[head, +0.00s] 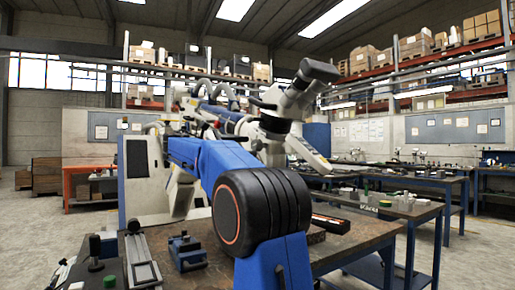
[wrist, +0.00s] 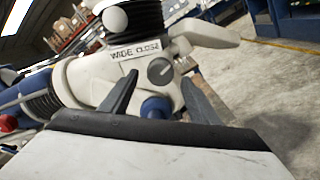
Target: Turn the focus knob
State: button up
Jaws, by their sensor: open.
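The focus knob (wrist: 160,71) is a round grey dial with a slot-like bar across its face, on the pale microscope housing (wrist: 105,72). Lettering beside it appears to read "WIDE CLOSE". My gripper (wrist: 158,76) is open, with one dark finger on each side of the knob in the picture. I cannot tell whether the fingers touch it or are still short of it. In the head view the microscope head (head: 296,98) stands tilted above the bench, behind my blue arm. The knob and my fingertips cannot be made out there.
A worn workbench (head: 345,235) lies below, with a small blue vise (head: 187,252) and a metal rail fixture (head: 141,262) at the front left. More blue benches with tools stand to the right. Concrete floor (wrist: 290,90) is open at the right in the wrist view.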

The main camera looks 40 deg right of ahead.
aim_at(253, 146)
jog(key=shift+x, duration=2.9)
jog(key=c, duration=1)
